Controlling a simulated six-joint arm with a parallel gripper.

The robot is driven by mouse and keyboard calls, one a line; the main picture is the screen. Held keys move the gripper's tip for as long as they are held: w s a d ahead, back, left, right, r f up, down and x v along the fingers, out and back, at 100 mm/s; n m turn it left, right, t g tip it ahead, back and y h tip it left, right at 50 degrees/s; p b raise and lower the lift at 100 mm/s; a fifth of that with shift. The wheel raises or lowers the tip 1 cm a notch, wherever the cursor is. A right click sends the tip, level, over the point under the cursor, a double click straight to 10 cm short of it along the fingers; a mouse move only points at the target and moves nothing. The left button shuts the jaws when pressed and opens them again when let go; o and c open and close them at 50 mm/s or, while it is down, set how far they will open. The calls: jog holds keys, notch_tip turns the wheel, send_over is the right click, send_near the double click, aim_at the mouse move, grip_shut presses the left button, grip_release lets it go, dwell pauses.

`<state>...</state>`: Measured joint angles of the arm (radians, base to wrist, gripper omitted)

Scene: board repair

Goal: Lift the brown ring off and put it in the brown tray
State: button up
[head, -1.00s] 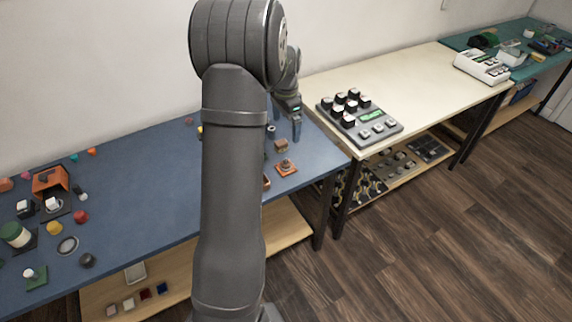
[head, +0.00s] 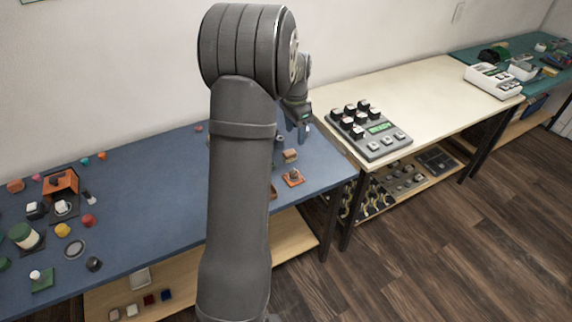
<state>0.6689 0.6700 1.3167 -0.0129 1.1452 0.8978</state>
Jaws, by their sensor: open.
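My gripper (head: 302,130) is above the right end of the blue table (head: 155,215), open, with nothing visible between its fingers. Below it and to the left is a small brown piece (head: 290,155). Closer to the front edge is an orange-brown square base (head: 293,181) with a small brown part on it. This part may be the brown ring, but it is too small to be sure. A brown edge (head: 273,191) shows just right of my arm. It may be the brown tray, mostly hidden by my arm.
Left on the blue table are an orange box (head: 62,183), a green-and-white jar (head: 23,237), a grey ring (head: 75,249) and several small pieces. A cream table (head: 410,95) with a grey key panel (head: 368,130) adjoins on the right. A wall stands behind.

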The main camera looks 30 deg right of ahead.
jog(key=s+a+f+n+t+h, duration=0.1)
jog(key=s+a+n+t+h, duration=0.1)
jog(key=s+a+n+h, duration=0.3)
jog(key=y, duration=0.1)
send_over(293, 171)
jog(key=a, duration=0.2)
jog(key=shift+m, duration=0.3)
jog(key=f, duration=0.7)
jog(key=s+f, duration=0.1)
jog(key=f, duration=0.3)
jog(key=shift+d+f, duration=0.25)
jog(key=shift+a+x, duration=0.15)
jog(key=shift+x, duration=1.15)
jog(key=shift+a+x, duration=0.1)
jog(key=shift+x, duration=1.15)
jog(key=shift+f, duration=0.1)
jog(key=c, duration=1)
